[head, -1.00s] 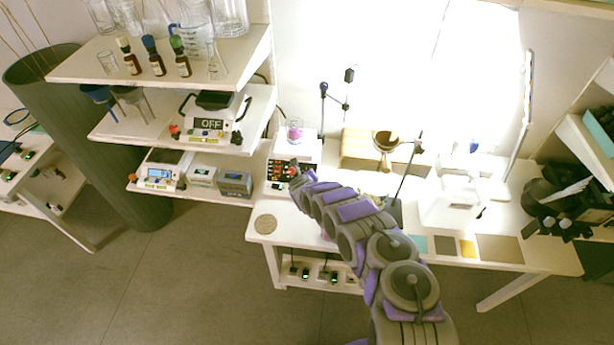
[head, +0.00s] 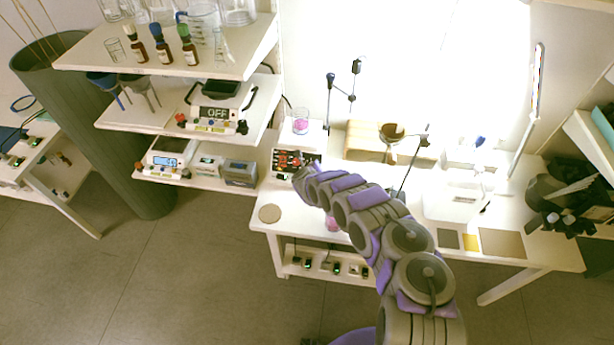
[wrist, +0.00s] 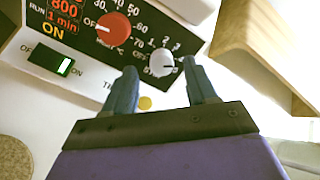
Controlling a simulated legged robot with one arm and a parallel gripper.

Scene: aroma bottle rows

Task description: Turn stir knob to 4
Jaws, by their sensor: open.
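The stirrer's front panel (wrist: 85,50) is dark and fills the upper left of the wrist view. The white stir knob (wrist: 160,64) is at its lower right, with OFF and small numbers around it. The knob's pointer setting is too small to read surely. My gripper (wrist: 160,68) is open, one finger on each side of the stir knob in the picture. I cannot tell whether the fingers touch it. In the head view the stirrer (head: 291,161) stands at the table's left end, with my gripper (head: 298,177) in front of its panel.
A red heat knob (wrist: 112,31) is left of the stir knob. A lit power switch (wrist: 65,67) and a display reading 800 and 1 min share the panel. A vessel with pink contents (head: 300,126) stands on the stirrer.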

